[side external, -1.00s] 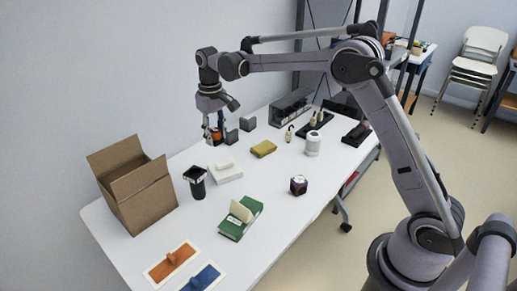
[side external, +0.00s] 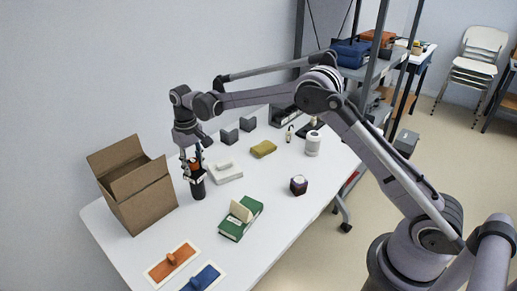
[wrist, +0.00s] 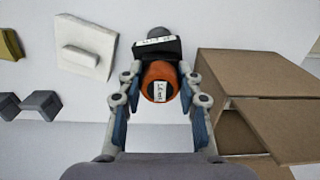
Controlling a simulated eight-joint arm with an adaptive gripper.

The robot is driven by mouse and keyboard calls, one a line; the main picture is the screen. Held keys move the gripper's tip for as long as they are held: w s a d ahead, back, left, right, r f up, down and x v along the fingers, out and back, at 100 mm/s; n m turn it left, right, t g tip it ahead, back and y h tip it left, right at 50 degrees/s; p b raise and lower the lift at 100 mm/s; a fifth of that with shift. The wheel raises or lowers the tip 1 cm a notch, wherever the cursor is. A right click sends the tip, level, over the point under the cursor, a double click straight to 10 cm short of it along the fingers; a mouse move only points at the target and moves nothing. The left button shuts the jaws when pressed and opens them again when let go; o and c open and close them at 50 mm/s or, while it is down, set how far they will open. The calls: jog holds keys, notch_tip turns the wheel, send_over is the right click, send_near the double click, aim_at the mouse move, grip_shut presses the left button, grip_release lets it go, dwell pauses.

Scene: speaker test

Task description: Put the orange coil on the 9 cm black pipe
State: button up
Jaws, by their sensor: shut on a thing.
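The orange coil (side external: 196,163) is between the fingers of my gripper (side external: 193,168), which is shut on it. In the wrist view the coil (wrist: 149,73) shows between the fingertips (wrist: 158,82), with a dark centre and a white label. The black pipe (side external: 199,191) stands upright on the table, directly below the gripper in the side view. In the wrist view a black piece with a white label (wrist: 171,51), seemingly the pipe, shows just beyond the coil. The fingers partly hide the pipe's top, so I cannot tell whether coil and pipe touch.
An open cardboard box (side external: 140,190) stands close to the left of the pipe. A white block (side external: 226,173) is close on the right. Orange and blue pads are in front.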

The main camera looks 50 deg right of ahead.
aim_at(193, 160)
jog(key=o, duration=1.2)
jog(key=shift+f, duration=0.15)
notch_tip(193, 160, up, 12)
jog(key=s+d+r+t, duration=0.2)
jog(key=s+d+r, duration=0.1)
jog(key=s+r, duration=0.4)
jog(key=s+d+f+t, duration=0.2)
jog(key=s+f, duration=0.1)
jog(key=s, duration=0.9)
jog(key=s+d+f+t, duration=0.2)
jog(key=s+f+t, duration=0.1)
jog(key=s, duration=0.9)
jog(key=shift+s+f, duration=0.15)
jog(key=shift+s, duration=0.25)
